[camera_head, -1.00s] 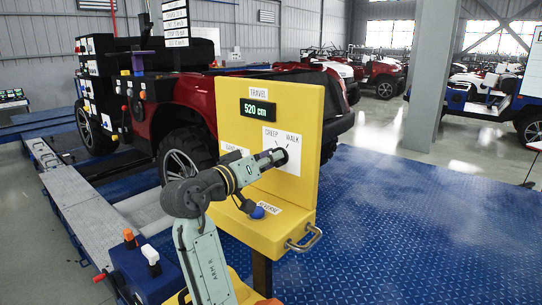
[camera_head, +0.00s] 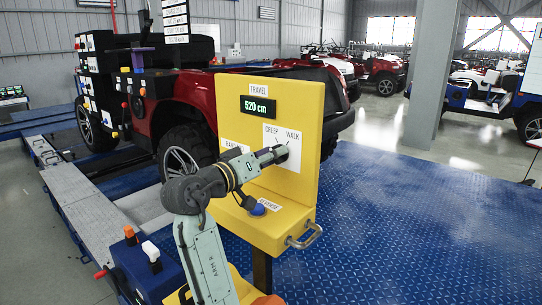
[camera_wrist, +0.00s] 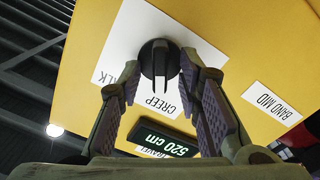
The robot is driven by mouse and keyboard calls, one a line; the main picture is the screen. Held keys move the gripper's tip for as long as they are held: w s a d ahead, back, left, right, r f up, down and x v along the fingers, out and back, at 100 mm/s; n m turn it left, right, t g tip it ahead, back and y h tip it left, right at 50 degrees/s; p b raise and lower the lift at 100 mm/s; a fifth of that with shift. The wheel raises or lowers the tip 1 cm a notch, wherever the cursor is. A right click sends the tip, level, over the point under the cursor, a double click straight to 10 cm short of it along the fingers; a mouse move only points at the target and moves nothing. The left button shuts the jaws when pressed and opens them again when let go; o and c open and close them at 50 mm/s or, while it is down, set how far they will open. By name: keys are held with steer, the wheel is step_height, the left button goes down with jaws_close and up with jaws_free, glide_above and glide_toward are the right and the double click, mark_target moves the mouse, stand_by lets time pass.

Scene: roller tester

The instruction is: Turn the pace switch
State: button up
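The pace switch (camera_wrist: 160,58) is a round black knob with a raised ridge on a white plate (camera_wrist: 205,45). In the wrist view its ridge points toward the CREEP label (camera_wrist: 160,107); the WALK label (camera_wrist: 130,76) is to the left, partly covered by a finger. My gripper (camera_wrist: 160,75) is open, with one finger on each side of the knob; whether either pad touches it I cannot tell. In the head view my gripper (camera_head: 281,155) is at the yellow panel (camera_head: 304,130) just below CREEP and WALK, and hides the knob.
The display (camera_head: 258,108) reads 520 cm under the TRAVEL label. A blue button (camera_head: 257,210) marked REVERSE sits on the lower ledge, with a metal handle (camera_head: 304,238) at its corner. A red vehicle (camera_head: 195,103) stands behind the panel. Blue floor (camera_head: 410,230) is clear on the right.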

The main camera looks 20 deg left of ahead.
steer(key=v, duration=1.2)
steer(key=shift+a+r, duration=0.1)
